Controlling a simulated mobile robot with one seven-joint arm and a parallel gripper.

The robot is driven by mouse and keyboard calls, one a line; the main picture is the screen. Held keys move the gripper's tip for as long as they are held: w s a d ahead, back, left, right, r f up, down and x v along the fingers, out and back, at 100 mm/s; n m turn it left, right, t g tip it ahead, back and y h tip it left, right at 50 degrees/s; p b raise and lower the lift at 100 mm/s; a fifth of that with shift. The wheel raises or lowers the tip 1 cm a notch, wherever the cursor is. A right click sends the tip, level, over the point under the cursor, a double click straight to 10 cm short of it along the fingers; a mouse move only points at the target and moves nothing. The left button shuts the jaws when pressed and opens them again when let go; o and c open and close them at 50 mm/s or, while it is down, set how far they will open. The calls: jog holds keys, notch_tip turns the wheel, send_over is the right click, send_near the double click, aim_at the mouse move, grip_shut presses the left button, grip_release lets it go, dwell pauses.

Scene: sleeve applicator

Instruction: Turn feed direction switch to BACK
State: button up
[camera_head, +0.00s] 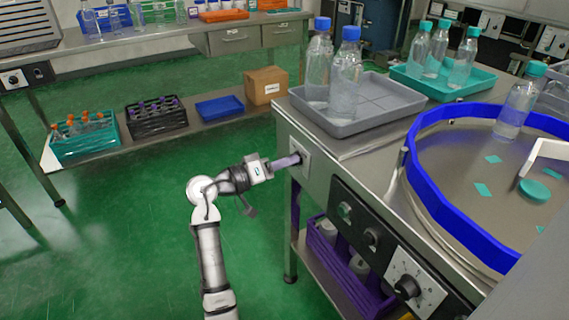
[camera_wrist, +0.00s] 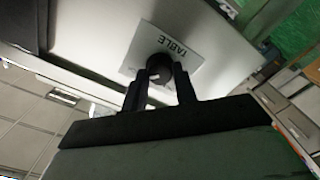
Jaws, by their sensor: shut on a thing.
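In the head view, my gripper (camera_head: 294,160) reaches a small light plate (camera_head: 304,153) on the left part of the machine's front. In the wrist view, the two black fingers of my gripper (camera_wrist: 161,79) are shut on a dark round knob (camera_wrist: 159,66), one on each side. The knob sits on a light plate (camera_wrist: 189,56) with the word TABLE printed along one edge. A light mark shows on the knob. Its setting cannot be read. No label with BACK is legible, and I cannot tell whether this knob is the feed direction switch.
A black control panel (camera_head: 368,214) with knobs and a dial plate (camera_head: 413,285) is to the right. Above are a grey tray (camera_head: 375,119) with bottles and a blue-rimmed turntable (camera_head: 425,205). A purple crate (camera_head: 340,272) stands below. Green floor lies open at left.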

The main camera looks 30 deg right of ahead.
jog(key=o, duration=1)
jog(key=shift+c, duration=0.2)
jog(key=shift+a, duration=0.15)
jog(key=a, duration=1.3)
jog(key=shift+w+a, duration=0.3)
jog(key=shift+w, duration=0.1)
